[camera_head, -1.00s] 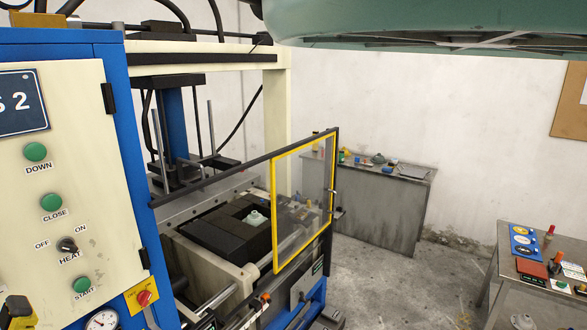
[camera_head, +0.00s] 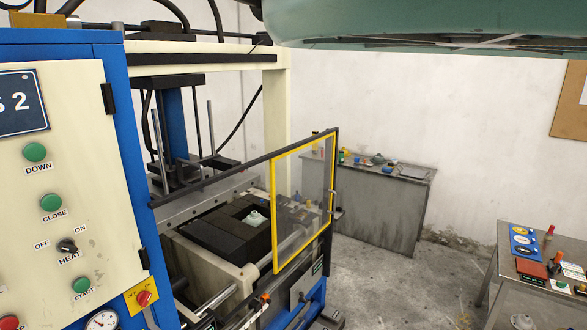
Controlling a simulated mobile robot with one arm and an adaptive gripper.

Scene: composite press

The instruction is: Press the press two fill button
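The cream control panel (camera_head: 75,235) of the press fills the left side, with a dark blue sign (camera_head: 20,103) on which a "2" shows. Green buttons read DOWN (camera_head: 36,152), CLOSE (camera_head: 51,202) and START (camera_head: 81,285). A black HEAT knob (camera_head: 67,246) has OFF and ON marks. A red button (camera_head: 9,322) is cut off at the bottom left corner. No button labelled fill shows. My gripper is not in view.
The press bed (camera_head: 215,235) stands right of the panel, behind a yellow-framed clear guard (camera_head: 304,205). A grey bench (camera_head: 378,210) stands at the back wall. A table with small items (camera_head: 550,238) stands at the right. The floor between is free.

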